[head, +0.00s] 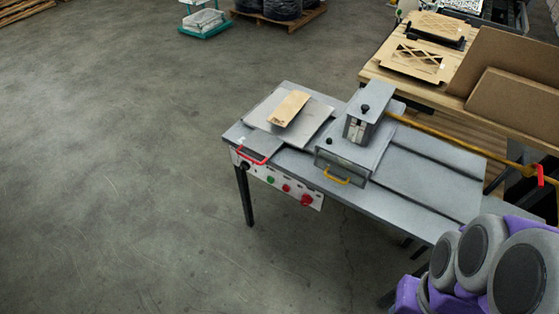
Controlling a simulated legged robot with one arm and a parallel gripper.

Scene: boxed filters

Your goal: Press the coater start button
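The coater (430,190) is a grey metal table machine right of centre. Its white control panel (257,171) is on the front edge at the left end. The panel carries a black knob (245,166), a green button (270,180), a small red button (287,188) and a larger red button (307,200). The labels are too small to read, so no button is marked clearly as start. Grey and purple links of my arm fill the lower right corner, to the right of the panel and well apart from it. My gripper is not in view.
A tan board (289,108) lies on a plate at the coater's left end. A red handle (250,154) sits above the panel, and a yellow handle (337,177) sits on the front of the head. A wooden table (388,74) stands behind. The floor left and in front is clear.

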